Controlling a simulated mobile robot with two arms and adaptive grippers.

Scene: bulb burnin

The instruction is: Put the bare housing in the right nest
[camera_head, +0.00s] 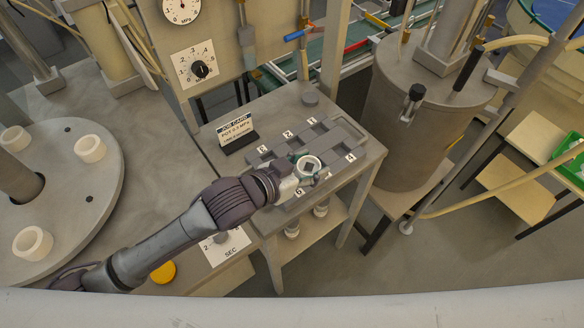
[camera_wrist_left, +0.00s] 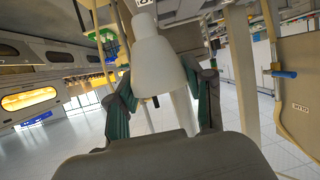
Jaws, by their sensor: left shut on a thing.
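My left gripper (camera_head: 305,172) reaches in over the grey numbered nest block (camera_head: 339,137) on the small table. It is shut on a white housing (camera_head: 313,160), whose round rim with a dark middle faces up in the head view. In the left wrist view the housing (camera_wrist_left: 160,55) is a white, flared, bell-like body between the two fingers of my gripper (camera_wrist_left: 165,88). The arm and housing cover part of the block's near side. I cannot tell whether the housing touches the block. My right gripper is not in view.
A job card (camera_head: 237,131) stands at the table's left edge. A round grey plate (camera_head: 60,195) at left carries several white cups. White pieces (camera_head: 292,230) stand on the shelf below. A large grey tank (camera_head: 415,130) stands to the right of the table.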

